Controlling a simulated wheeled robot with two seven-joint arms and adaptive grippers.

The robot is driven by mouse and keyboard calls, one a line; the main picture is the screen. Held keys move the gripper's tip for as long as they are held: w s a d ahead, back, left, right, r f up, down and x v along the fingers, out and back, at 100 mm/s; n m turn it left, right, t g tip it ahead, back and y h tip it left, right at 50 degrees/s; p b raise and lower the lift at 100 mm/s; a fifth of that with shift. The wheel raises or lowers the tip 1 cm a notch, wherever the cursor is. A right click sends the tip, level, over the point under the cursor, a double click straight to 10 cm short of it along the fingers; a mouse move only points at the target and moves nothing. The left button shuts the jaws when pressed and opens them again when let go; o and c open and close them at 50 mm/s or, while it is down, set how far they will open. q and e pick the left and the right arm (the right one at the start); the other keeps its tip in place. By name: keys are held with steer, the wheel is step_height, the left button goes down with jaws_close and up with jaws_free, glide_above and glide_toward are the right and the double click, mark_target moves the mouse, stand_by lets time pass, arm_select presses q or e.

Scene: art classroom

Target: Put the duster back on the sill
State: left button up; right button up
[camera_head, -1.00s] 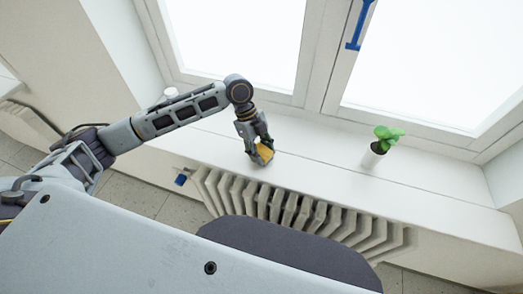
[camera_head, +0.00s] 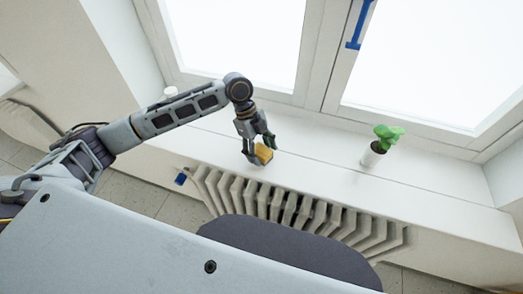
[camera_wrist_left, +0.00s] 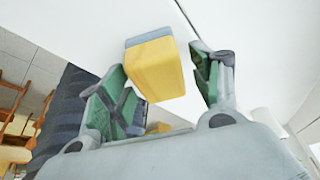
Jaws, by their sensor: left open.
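The duster (camera_head: 264,154) is a small yellow block on the white window sill (camera_head: 320,158), near the sill's front edge above the radiator. In the left wrist view the duster (camera_wrist_left: 156,68) shows a yellow body with a paler grey-white side. My left gripper (camera_head: 260,150) is open around it. In the wrist view one green-padded finger stands on each side of the duster, with a clear gap on the right; on the left the finger is close, and I cannot tell if it touches. My right gripper is not in view.
A green plant in a white pot (camera_head: 373,153) stands on the sill to the right. A small white round object (camera_head: 171,92) is at the left. The ribbed radiator (camera_head: 290,208) is below the sill. The sill between duster and plant is clear.

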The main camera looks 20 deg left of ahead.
arm_select(q)
steer(key=b+v, duration=0.1)
steer(key=v, duration=1)
steer(key=shift+a+r, duration=0.2)
steer(key=shift+r, duration=0.15)
steer(key=shift+w, duration=0.1)
